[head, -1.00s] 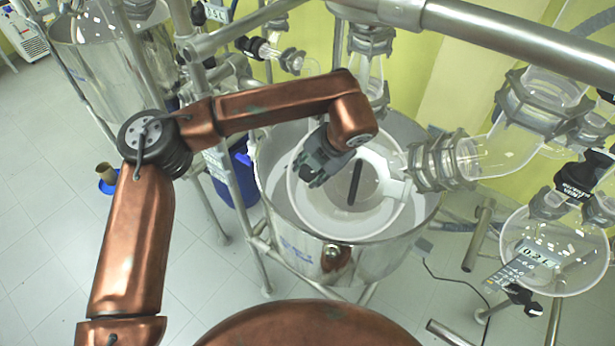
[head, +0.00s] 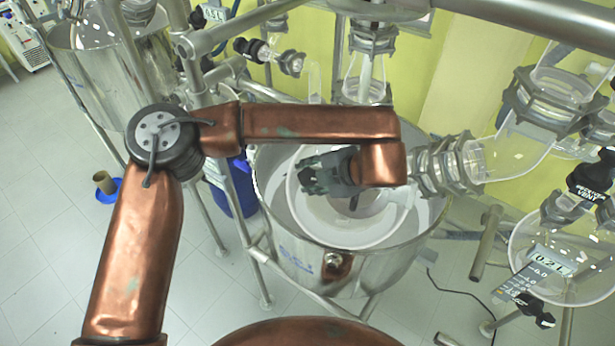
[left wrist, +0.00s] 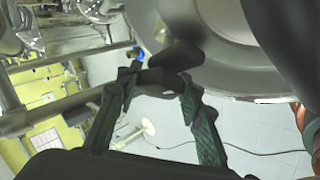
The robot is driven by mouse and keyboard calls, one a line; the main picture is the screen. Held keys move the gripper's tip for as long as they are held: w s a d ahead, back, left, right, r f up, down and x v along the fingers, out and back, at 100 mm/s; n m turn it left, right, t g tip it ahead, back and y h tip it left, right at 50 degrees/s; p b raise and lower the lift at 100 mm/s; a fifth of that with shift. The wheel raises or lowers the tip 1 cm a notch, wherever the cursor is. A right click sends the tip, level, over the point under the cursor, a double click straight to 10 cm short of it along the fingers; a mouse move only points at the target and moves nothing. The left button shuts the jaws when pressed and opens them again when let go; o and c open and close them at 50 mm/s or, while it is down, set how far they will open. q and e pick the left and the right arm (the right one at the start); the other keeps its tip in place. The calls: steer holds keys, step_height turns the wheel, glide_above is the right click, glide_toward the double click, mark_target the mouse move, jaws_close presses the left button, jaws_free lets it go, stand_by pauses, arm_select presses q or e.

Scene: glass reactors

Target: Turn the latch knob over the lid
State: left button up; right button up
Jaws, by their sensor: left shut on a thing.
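The round pale lid (head: 375,232) sits over the mouth of the steel vessel. It also shows at the upper right of the left wrist view (left wrist: 232,78). My left gripper (head: 312,175) is over the lid's left part and hides much of it in the head view. In the left wrist view my left gripper (left wrist: 160,95) has its two fingers closed on a dark latch knob (left wrist: 168,72), which lies across between them. In the head view the gripper covers the knob. A dark slot or bar on the lid is mostly hidden under my wrist. My right gripper is out of view.
The steel vessel (head: 345,270) stands in a tube frame. Glass pipes with grey clamps (head: 440,162) join from the right, close to my wrist. A round glass vessel with a 0.2 L display (head: 550,262) is at right. Open tiled floor lies left.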

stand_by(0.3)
arm_select(q)
steer(key=o, duration=1.2)
steer(key=v, duration=1.2)
